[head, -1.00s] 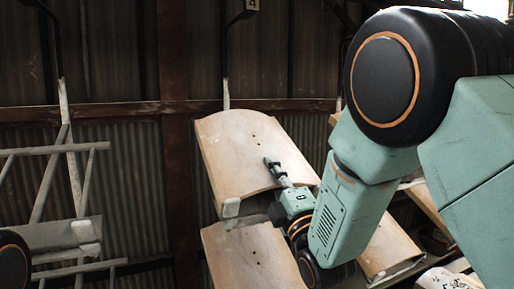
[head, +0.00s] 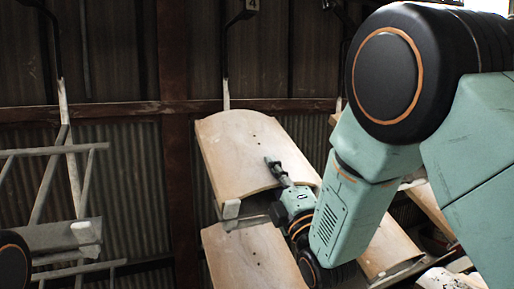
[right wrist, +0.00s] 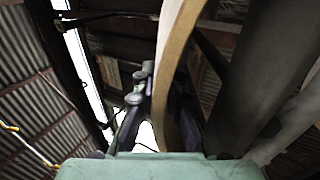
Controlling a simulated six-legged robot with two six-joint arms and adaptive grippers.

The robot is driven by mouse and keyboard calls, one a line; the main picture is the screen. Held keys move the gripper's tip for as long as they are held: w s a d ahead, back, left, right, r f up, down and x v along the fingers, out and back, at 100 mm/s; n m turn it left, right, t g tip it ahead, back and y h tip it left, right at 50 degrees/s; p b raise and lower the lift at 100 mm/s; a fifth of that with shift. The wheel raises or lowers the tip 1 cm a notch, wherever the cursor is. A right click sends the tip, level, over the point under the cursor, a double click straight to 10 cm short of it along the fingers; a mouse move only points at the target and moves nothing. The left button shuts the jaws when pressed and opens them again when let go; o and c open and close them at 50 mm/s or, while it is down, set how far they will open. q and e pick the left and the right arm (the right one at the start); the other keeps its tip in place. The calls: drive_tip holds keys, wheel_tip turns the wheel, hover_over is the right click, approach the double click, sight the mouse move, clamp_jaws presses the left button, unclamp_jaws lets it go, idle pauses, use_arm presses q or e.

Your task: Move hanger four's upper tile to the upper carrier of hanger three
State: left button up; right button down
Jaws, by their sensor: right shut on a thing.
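Hanger four, with its number plate (head: 252,4), carries a curved tan upper tile (head: 240,150) and a lower tile (head: 250,258). My right gripper (head: 278,172) is shut on the upper tile near its lower edge, with a dark finger across its front face. In the right wrist view the tile (right wrist: 172,85) shows edge-on between the fingers. The upper tile still lies at its upper carrier (head: 232,209). Hanger three (head: 64,110) is at the left; its upper carrier (head: 45,237) is bare. My left gripper is out of view.
Another tile (head: 385,250) stands to the right, partly behind my right arm. The lower tile sits close below my right gripper. Between hangers three and four there is a gap before a rusty post (head: 178,190) and corrugated wall.

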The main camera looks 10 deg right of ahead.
drive_tip(key=shift+s+d+r+p, duration=0.1)
drive_tip(key=shift+s+r+p, duration=0.2)
drive_tip(key=shift+r, duration=0.3)
drive_tip(key=shift+s+r+p, duration=0.2)
drive_tip(key=shift+r+p, duration=0.1)
drive_tip(key=shift+r, duration=0.25)
drive_tip(key=shift+s+d+r+p, duration=0.1)
drive_tip(key=shift+s+r+p, duration=0.2)
drive_tip(key=shift+r, duration=0.3)
drive_tip(key=shift+s+r+p, duration=0.35)
drive_tip(key=shift+r, duration=0.25)
drive_tip(key=shift+w+f, duration=0.1)
